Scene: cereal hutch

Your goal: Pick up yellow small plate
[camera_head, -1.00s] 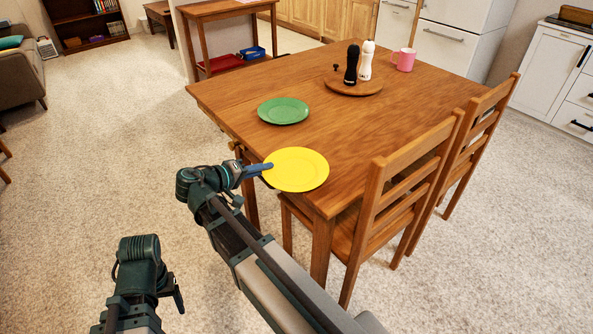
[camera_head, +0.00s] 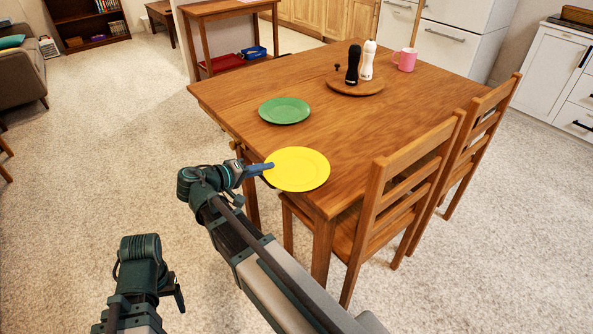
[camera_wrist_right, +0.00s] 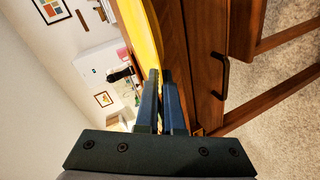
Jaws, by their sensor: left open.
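The yellow small plate (camera_head: 300,170) is at the near left corner of the wooden table (camera_head: 225,92), its left edge by the table's edge. My right gripper (camera_head: 268,167) is at the left rim of the plate. In the right wrist view, its two blue fingers (camera_wrist_right: 161,74) are close together with the rim of the yellow plate (camera_wrist_right: 143,32) between their tips, so it looks shut on the plate. Whether the plate is clear of the tabletop I cannot tell. My left gripper (camera_head: 179,292) is open and empty, low over the carpet, away from the table.
A green plate (camera_head: 284,110) lies further back on the table. A round wooden board (camera_head: 345,88) holds a black mill (camera_head: 352,65) and a white mill (camera_head: 367,60); a pink mug (camera_head: 405,59) stands beside it. Two chairs (camera_head: 390,190) stand along the right side.

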